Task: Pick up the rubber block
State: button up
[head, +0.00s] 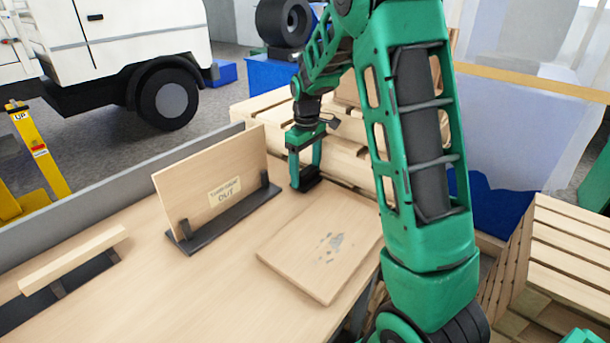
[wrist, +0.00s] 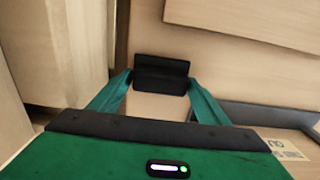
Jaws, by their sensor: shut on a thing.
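The rubber block (wrist: 160,68) is black and sits between the two green fingers of my gripper (wrist: 160,80) in the wrist view. In the head view the block (head: 310,182) shows at the lower end of my gripper (head: 305,174), at the back of the wooden table. My gripper is shut on the block, with one finger at each end of it. The fingers hide the block's ends. I cannot tell whether the block touches the table top or is just above it.
An upright board with a label (head: 222,192) stands in a black holder left of my gripper. A flat wooden board (head: 290,252) lies in front. Wooden crates (head: 345,160) stand close behind and right. The table's left-front area (head: 170,300) is clear.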

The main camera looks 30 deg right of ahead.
aim_at(303, 171)
jog(key=r, duration=0.2)
jog(key=a+r, duration=0.1)
jog(key=r, duration=0.1)
jog(key=shift+s+r, duration=0.1)
jog(key=shift+r, duration=0.1)
jog(key=s+a+r, duration=0.2)
jog(key=a+r, duration=0.4)
jog(key=a, duration=0.4)
jog(key=shift+a, duration=0.25)
jog(key=shift+s+r, duration=0.1)
jog(key=shift+o, duration=1.2)
jog(key=shift+s, duration=0.1)
